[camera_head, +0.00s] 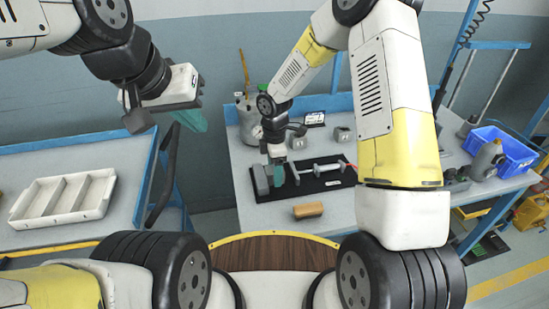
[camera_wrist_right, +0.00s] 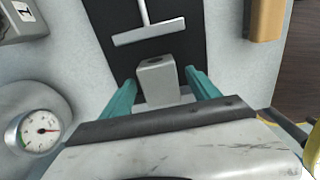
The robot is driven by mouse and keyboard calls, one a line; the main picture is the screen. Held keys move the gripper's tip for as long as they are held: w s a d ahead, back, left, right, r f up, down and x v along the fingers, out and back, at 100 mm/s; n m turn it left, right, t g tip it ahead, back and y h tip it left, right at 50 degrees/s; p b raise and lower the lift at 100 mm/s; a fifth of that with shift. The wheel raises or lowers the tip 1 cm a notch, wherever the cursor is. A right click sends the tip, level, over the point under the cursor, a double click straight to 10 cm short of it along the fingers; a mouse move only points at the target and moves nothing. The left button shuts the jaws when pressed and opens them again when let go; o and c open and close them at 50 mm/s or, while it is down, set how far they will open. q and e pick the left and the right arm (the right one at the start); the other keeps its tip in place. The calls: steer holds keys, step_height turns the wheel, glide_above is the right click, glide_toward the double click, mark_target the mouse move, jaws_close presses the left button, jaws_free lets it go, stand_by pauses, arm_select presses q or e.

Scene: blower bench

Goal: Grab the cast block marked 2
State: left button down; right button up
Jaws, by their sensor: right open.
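In the wrist view a grey cast block (camera_wrist_right: 158,82) with a hole in its top stands at the end of the black mat, between the tips of my right gripper (camera_wrist_right: 160,92). The teal fingers are open, one on each side; I cannot tell whether they touch it. I can read no number on it. In the head view the right gripper (camera_head: 277,174) is low over the mat, beside a grey block (camera_head: 261,181).
A metal T-shaped tool (camera_head: 319,169) lies on the black mat (camera_head: 305,187). A tan wooden block (camera_head: 308,210) lies in front. A blue crate (camera_head: 502,150) and grey canister (camera_head: 486,160) stand right. A white tray (camera_head: 64,202) is on the left bench. A gauge (camera_wrist_right: 42,132) shows in the wrist view.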

steer(key=shift+c, duration=0.2)
jaws_close()
steer(key=shift+r, duration=0.15)
